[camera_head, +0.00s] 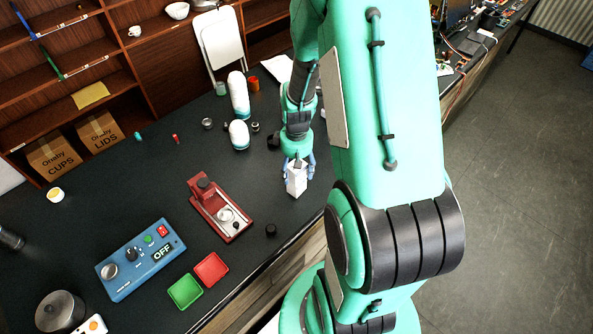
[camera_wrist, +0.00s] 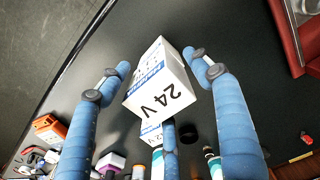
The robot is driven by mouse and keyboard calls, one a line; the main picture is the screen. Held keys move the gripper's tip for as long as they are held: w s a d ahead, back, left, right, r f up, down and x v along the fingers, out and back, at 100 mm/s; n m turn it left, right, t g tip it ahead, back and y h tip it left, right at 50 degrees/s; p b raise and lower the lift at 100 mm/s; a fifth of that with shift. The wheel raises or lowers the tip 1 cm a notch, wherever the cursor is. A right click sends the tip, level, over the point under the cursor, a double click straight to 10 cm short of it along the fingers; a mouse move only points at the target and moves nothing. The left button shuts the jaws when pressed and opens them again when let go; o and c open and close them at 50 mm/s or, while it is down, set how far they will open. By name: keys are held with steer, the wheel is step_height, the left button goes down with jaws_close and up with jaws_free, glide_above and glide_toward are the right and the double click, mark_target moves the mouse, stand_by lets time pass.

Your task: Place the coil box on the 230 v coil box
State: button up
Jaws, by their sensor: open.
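A white coil box (camera_wrist: 158,92) with "24 V" on its end and blue print on its side stands in the middle of the wrist view. A second white labelled surface (camera_wrist: 150,133) shows just below it; its label is partly hidden, so I cannot read 230 V or tell whether it is a separate box. In the head view the white box (camera_head: 297,181) is at my gripper, near the table's front edge. My gripper (camera_head: 298,164) is open; in the wrist view its blue fingers (camera_wrist: 156,64) spread around the box, with visible gaps at both sides.
A red device (camera_head: 222,208) and a blue control panel (camera_head: 140,260) reading OFF stand to the left on the dark table (camera_head: 120,190). White-and-teal bottles (camera_head: 238,95) stand behind my gripper.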

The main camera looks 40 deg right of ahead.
steer(key=shift+r, duration=0.15)
step_height(320, 180, up, 12)
stand_by(0.6)
stand_by(0.5)
steer(key=shift+a+r, duration=0.15)
steer(key=s+a+r+t, duration=0.2)
steer(key=a+r, duration=0.8)
steer(key=s+a+r+t, duration=0.2)
steer(key=a+r, duration=0.8)
steer(key=s+a+r+t, duration=0.1)
steer(key=s+a+r, duration=0.4)
steer(key=s+a, duration=0.1)
steer(key=shift+s+t, duration=0.3)
steer(key=shift+s, duration=0.3)
